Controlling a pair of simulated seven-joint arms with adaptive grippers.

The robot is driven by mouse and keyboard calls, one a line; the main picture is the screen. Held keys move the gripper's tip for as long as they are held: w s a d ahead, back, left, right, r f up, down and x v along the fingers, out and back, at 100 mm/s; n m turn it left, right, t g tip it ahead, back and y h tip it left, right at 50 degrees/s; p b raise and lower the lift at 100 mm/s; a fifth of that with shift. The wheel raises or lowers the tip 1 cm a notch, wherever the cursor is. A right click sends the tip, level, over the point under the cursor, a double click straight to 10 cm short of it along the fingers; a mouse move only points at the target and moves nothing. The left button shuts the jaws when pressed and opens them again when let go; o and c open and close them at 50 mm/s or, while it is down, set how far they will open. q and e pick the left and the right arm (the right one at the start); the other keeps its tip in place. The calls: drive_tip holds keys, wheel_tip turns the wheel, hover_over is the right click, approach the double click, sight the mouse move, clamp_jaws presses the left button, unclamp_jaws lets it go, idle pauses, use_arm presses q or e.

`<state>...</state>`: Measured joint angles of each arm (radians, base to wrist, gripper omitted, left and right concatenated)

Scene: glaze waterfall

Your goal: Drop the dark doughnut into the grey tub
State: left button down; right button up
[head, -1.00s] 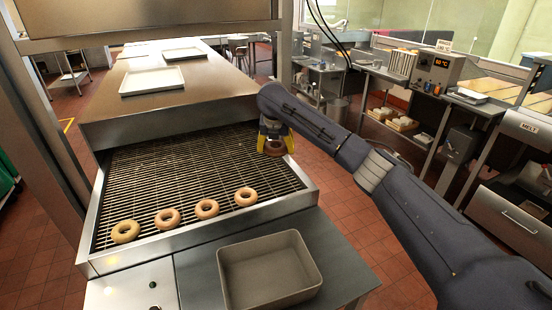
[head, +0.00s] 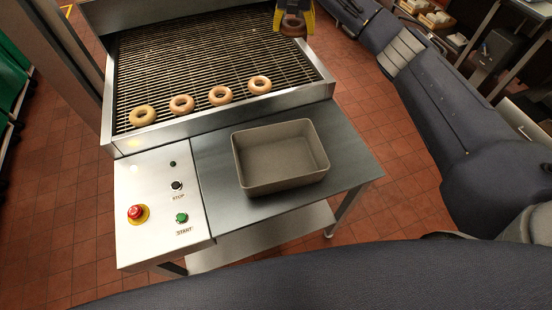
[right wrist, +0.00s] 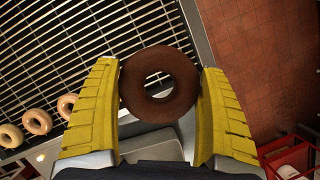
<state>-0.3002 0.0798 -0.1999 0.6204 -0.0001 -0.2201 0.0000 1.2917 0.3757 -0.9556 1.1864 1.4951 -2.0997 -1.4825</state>
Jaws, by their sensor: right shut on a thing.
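The dark doughnut (head: 292,29) is a brown ring at the top edge of the head view. My right gripper (head: 294,17) is shut on it, with a yellow finger on either side of the ring. In the right wrist view the dark doughnut (right wrist: 130,88) sits between the two fingers of the right gripper (right wrist: 160,78), over the right border of the wire conveyor. The grey tub (head: 283,179) stands empty on the metal side table, nearer than the doughnut and apart from it. My left gripper is not in view.
Several light doughnuts (head: 220,95) lie in a row near the front of the wire conveyor (head: 200,55). A control panel (head: 150,184) with a red stop knob (head: 136,213) is left of the tub. Bare table (head: 345,157) shows right of the tub.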

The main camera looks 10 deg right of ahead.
drive_tip(key=s+d+f+n, duration=0.2)
drive_tip(key=s+f, duration=0.5)
drive_tip(key=s+a+n+g+y, duration=0.15)
drive_tip(key=s+a+n, duration=0.3)
drive_tip(key=s, duration=0.45)
drive_tip(key=s+a+n+y, duration=0.2)
drive_tip(key=s+a+n, duration=0.2)
drive_tip(key=s+n, duration=0.3)
drive_tip(key=s+a+n+g+y, duration=0.15)
drive_tip(key=s+a+n, duration=0.35)
drive_tip(key=s, duration=0.5)
drive_tip(key=shift+m+y, duration=0.25)
drive_tip(key=shift+y, duration=0.15)
drive_tip(key=shift+d+f, duration=0.15)
drive_tip(key=shift+f, duration=1.15)
drive_tip(key=shift+d+f, duration=0.15)
drive_tip(key=shift+f, duration=1.15)
drive_tip(key=shift+t, duration=0.3)
